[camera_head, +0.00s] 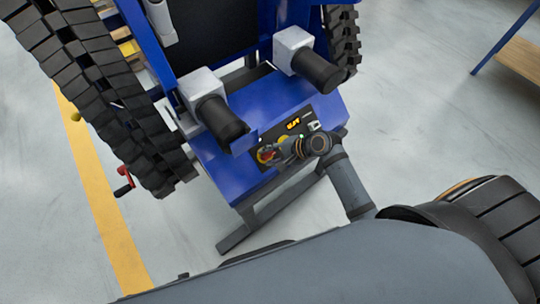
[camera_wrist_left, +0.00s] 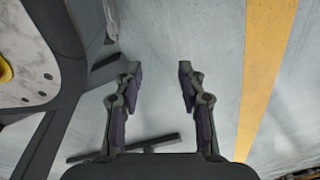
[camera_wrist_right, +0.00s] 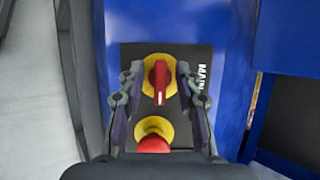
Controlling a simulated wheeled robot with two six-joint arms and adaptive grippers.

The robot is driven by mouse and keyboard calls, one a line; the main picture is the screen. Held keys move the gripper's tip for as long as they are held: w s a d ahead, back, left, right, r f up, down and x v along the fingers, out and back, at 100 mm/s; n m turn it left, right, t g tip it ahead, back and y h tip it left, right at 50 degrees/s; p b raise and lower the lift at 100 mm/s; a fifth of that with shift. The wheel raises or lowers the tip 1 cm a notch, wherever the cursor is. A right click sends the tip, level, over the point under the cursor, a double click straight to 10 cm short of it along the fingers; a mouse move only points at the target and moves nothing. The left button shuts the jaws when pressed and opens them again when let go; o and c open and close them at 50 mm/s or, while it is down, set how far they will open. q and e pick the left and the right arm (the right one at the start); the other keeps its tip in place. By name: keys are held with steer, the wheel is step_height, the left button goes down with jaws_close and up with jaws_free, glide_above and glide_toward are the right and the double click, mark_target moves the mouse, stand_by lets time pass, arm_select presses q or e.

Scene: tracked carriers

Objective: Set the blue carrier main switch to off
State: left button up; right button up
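The blue carrier (camera_head: 225,160) stands on tracks, with a black control panel (camera_head: 280,136) on its blue housing. In the right wrist view, the main switch (camera_wrist_right: 160,84) is a red handle on a yellow disc, beside "MAIN" lettering. Its handle lies along the picture's vertical. A red mushroom button (camera_wrist_right: 153,143) on a yellow disc sits below it. My right gripper (camera_wrist_right: 156,76) has its fingers apart, one on each side of the switch handle; I cannot tell whether they touch it. In the head view my right gripper (camera_head: 270,154) partly covers the panel. My left gripper (camera_wrist_left: 158,68) is open and empty above the floor.
Black tracks (camera_head: 95,85) flank the carrier. Two grey-and-black cylinders (camera_head: 213,108) (camera_head: 308,60) stick out above the panel. A red crank handle (camera_head: 124,181) is at the left track. A yellow floor line (camera_head: 105,215) runs at left. Floor at right is clear up to a wooden-topped table (camera_head: 520,62).

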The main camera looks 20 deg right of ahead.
jaws_close()
arm_select(q)
steer(key=shift+r, duration=0.15)
